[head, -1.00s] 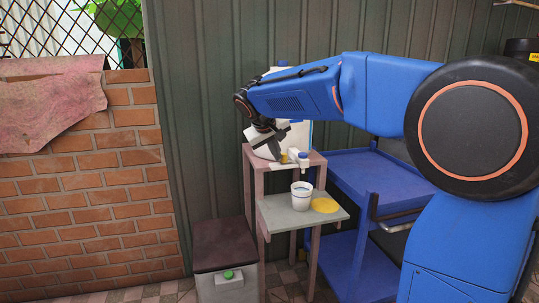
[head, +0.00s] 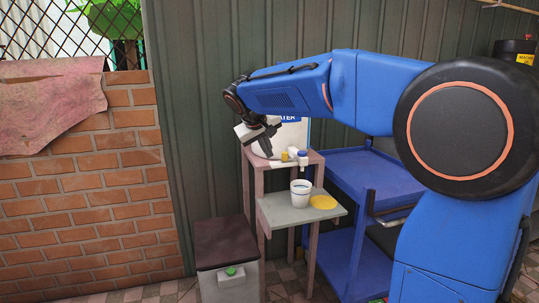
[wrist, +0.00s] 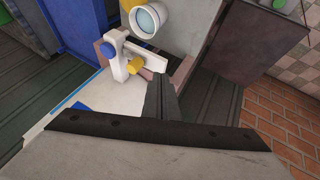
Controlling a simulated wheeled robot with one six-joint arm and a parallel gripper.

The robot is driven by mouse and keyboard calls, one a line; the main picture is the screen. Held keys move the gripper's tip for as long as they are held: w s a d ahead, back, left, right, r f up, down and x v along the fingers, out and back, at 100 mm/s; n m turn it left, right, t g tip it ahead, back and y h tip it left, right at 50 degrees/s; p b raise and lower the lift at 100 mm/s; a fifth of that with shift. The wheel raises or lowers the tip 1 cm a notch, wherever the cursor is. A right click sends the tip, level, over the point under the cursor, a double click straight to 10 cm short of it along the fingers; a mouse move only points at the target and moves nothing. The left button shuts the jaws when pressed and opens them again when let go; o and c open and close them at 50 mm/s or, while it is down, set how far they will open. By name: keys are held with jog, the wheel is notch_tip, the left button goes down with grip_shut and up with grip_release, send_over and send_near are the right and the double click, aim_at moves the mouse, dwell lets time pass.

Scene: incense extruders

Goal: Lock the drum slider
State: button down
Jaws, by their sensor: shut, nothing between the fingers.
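The white drum (head: 294,136) with blue "WATER" lettering stands on the upper level of a wooden stand, partly hidden behind my arm. Which part is the slider is not clear.
A white bucket (head: 301,187) stands below the tap on the lower shelf (head: 275,213), beside a yellow disc (head: 323,202). A blue cart (head: 370,175) is to the right. A lidded bin (head: 225,250) with a green button stands at the lower left.

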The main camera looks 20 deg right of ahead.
jog(key=v, duration=0.8)
jog(key=shift+a, duration=0.2)
jog(key=s+d+f+g+y, duration=0.1)
jog(key=s+d+f, duration=0.3)
jog(key=s, duration=0.6)
jog(key=s+d+f+y, duration=0.1)
jog(key=s+d+f, duration=0.3)
jog(key=s, duration=0.5)
jog(key=s+f+m+y, duration=0.1)
jog(key=s+f+y, duration=0.1)
jog(key=s+f, duration=1.5)
jog(key=shift+s+a+y, duration=0.3)
jog(key=shift+s+a, duration=0.15)
jog(key=shift+s, duration=0.35)
